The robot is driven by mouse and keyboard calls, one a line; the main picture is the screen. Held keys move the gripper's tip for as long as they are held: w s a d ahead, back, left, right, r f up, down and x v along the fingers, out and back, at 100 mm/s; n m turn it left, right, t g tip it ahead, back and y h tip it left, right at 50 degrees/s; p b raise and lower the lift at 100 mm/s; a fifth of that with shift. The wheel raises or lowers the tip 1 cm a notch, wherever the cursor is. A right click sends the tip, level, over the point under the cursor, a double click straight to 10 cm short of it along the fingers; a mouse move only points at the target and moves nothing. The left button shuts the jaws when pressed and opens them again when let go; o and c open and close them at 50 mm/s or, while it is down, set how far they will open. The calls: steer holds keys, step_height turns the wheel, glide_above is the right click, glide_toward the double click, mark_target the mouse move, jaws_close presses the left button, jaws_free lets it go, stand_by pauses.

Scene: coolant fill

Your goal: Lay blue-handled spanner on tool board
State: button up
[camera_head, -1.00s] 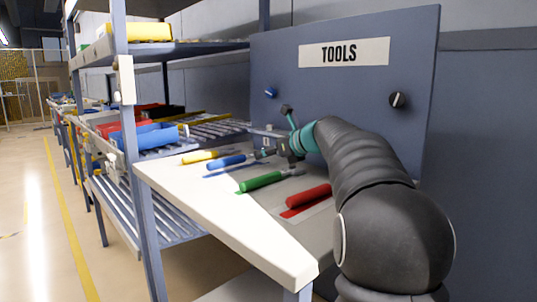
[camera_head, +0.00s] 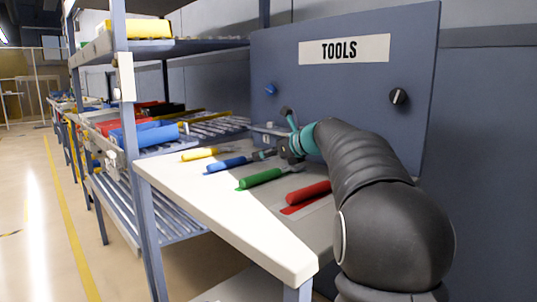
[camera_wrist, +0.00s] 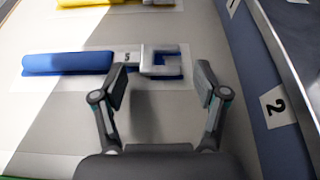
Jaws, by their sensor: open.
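The blue-handled spanner (camera_head: 229,164) lies on the pale work surface (camera_head: 228,216) between the yellow and green tools. In the wrist view its blue handle (camera_wrist: 65,63) points left and its grey open head (camera_wrist: 160,60) points right, over a matching blue marking that shows at its edges. My gripper (camera_wrist: 162,80) is open, with one finger by the spanner's neck and the other to the right of its head. In the head view my gripper (camera_head: 287,150) is partly hidden, low over the surface. The upright blue TOOLS panel (camera_head: 345,90) stands behind.
A yellow-handled tool (camera_head: 200,153) lies behind the spanner; green (camera_head: 261,178) and red (camera_head: 308,192) ones lie nearer. A shelf rack with a blue bin (camera_head: 145,135) stands left. The front of the surface is clear.

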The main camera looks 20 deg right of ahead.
steer(key=shift+r, duration=0.5)
steer(key=v, duration=1.1)
steer(key=shift+s+d+r, duration=0.1)
steer(key=shift+s+r, duration=0.15)
steer(key=shift+r, duration=0.1)
steer(key=shift+s, duration=0.15)
